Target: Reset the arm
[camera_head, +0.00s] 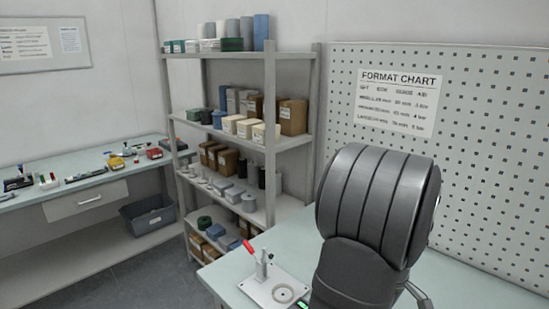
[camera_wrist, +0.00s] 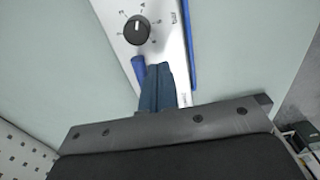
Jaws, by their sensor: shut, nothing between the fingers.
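My gripper (camera_wrist: 158,70) shows in the wrist view as two dark blue fingers pressed together, shut and empty. The fingertips are over or beside a white panel (camera_wrist: 163,20) with a black dial knob (camera_wrist: 136,30); I cannot tell whether they touch it. Blue strips run along the panel's sides. In the head view my dark grey arm covers part of the bench, and my gripper does not show there.
A fixture plate (camera_head: 262,290) with a red-handled clamp (camera_head: 250,246) and a ring stands on the pale green bench, left of my arm. A perforated board (camera_head: 480,130) rises behind. Loaded shelves (camera_head: 235,165) and a side bench (camera_head: 85,195) stand left.

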